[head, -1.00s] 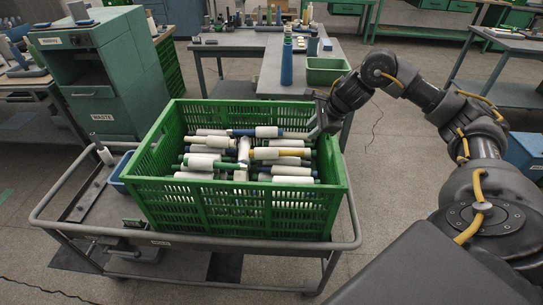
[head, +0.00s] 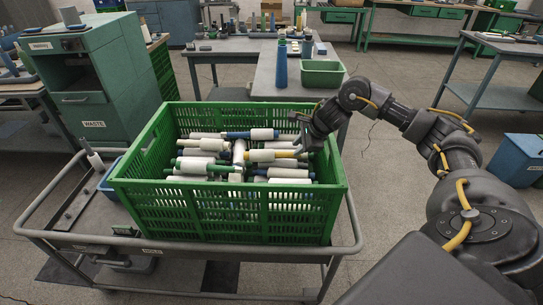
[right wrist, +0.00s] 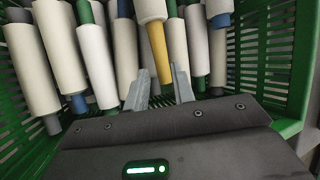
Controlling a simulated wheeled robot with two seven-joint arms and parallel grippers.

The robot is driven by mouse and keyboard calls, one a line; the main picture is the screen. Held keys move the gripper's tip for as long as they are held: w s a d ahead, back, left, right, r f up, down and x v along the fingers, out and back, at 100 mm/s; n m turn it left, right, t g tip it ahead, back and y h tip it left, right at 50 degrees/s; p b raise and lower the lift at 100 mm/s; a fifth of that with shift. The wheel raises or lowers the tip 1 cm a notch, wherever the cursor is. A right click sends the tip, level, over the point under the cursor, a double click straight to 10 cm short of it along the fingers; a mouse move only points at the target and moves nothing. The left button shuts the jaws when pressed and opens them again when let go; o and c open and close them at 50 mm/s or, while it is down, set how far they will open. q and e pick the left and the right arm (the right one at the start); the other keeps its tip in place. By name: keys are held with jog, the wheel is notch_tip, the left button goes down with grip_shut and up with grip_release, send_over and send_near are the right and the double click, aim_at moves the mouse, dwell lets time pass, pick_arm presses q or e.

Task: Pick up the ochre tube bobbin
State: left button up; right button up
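The ochre tube bobbin (head: 261,155) lies among other bobbins in the green crate, white yarn on its left part and bare ochre tube to the right. In the right wrist view its ochre tube (right wrist: 159,53) points down the picture toward my fingers, with white yarn at the top edge. My right gripper (head: 302,135) is over the crate's right side. My left gripper is not in view.
The green crate (head: 220,193) stands on a grey cart with a tubular rail (head: 190,250); its slatted walls rise around the bobbins. Bobbins with white yarn and blue or green tubes crowd the ochre one.

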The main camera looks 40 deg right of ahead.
aim_at(290, 154)
jog(key=shift+p+x, duration=0.4)
jog(key=shift+x, duration=2.25)
jog(key=shift+r, duration=0.1)
grip_shut()
